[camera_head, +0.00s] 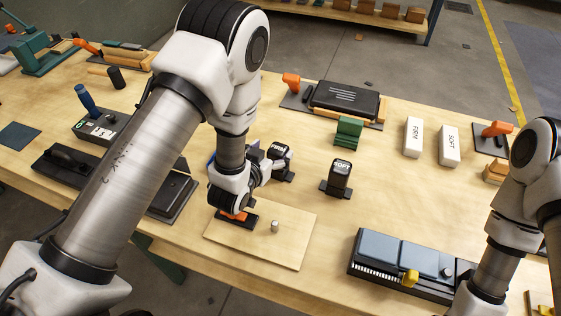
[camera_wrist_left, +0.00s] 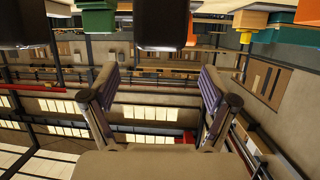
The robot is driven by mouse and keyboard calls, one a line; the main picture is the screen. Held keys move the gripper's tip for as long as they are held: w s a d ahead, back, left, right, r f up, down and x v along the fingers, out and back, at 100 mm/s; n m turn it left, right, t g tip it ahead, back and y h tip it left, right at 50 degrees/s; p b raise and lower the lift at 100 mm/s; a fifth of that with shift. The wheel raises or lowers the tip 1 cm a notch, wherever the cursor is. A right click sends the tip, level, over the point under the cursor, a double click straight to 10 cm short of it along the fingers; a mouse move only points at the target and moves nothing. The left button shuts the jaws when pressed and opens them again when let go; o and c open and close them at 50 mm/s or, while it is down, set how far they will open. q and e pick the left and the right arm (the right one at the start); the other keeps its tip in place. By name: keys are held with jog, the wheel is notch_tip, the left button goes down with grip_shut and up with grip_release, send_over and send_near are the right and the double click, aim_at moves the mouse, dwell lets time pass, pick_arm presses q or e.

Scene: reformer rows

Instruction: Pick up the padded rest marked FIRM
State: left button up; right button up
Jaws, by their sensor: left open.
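The black padded rest marked FIRM (camera_head: 282,163) stands upright on the table, its label on top hard to read. A similar black rest marked SOFT (camera_head: 337,179) stands to its right. My left gripper (camera_head: 268,166) is just left of the FIRM rest, with its jaws open and partly hidden by the wrist. In the left wrist view, which is upside down, a dark block that looks like the FIRM rest (camera_wrist_left: 162,24) is beyond the gap between my open fingers (camera_wrist_left: 158,88). My right gripper is out of view.
A wooden board (camera_head: 288,240) with a small grey peg (camera_head: 274,226) lies below my left wrist. A green block (camera_head: 348,131), white FIRM (camera_head: 412,137) and SOFT (camera_head: 449,145) blocks stand behind. A blue-topped device (camera_head: 405,253) lies at front right. The table between is clear.

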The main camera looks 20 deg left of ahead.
aim_at(282, 148)
pick_arm(q)
jog(key=f, duration=0.2)
jog(key=shift+w+a+f+p, duration=0.1)
jog(key=shift+a+f+p, duration=0.15)
jog(key=shift+f+p, duration=0.1)
jog(key=shift+g, duration=0.3)
jog(key=x, duration=0.2)
jog(key=p+x, duration=0.1)
jog(key=x, duration=0.1)
jog(key=p+x, duration=0.1)
jog(key=x, duration=0.1)
jog(key=shift+w+d+r, duration=0.1)
jog(key=shift+d+r, duration=0.1)
jog(key=shift+d, duration=0.15)
jog(key=shift+w+a+f, duration=0.1)
jog(key=shift+f, duration=0.05)
jog(key=c, duration=1.2)
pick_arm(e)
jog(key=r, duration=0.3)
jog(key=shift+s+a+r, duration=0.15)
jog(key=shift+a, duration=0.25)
